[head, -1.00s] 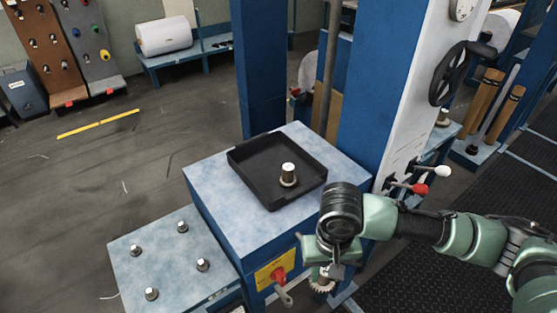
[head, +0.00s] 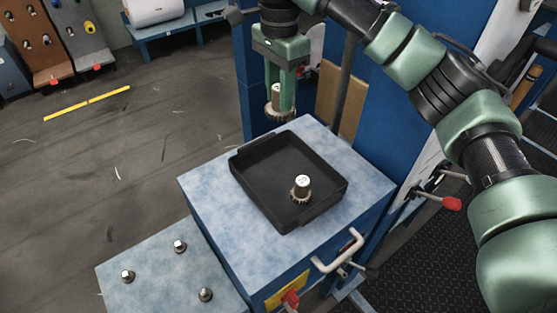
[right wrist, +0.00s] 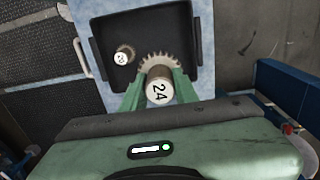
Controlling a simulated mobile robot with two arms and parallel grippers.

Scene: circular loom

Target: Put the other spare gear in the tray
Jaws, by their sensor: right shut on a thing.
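My right gripper (head: 281,97) is shut on a spare gear (head: 278,115), a toothed ring with a pale cylindrical hub. In the right wrist view the held gear (right wrist: 158,88) shows "24" on its hub end, between the fingers. The gripper points down and holds the gear in the air, near the far edge of the black tray (head: 258,185) in the head view. The right wrist view shows the tray (right wrist: 195,35) beneath it. Another, smaller-looking gear (head: 301,188) stands upright in the tray, toward its near right side. My left gripper is not in view.
The tray sits on a blue-grey cabinet top (head: 225,210) with a white handle (head: 340,252) at its front right. A lower bench (head: 150,285) with several upright pegs is at left. A blue column (head: 380,130) rises behind. Most of the tray floor is free.

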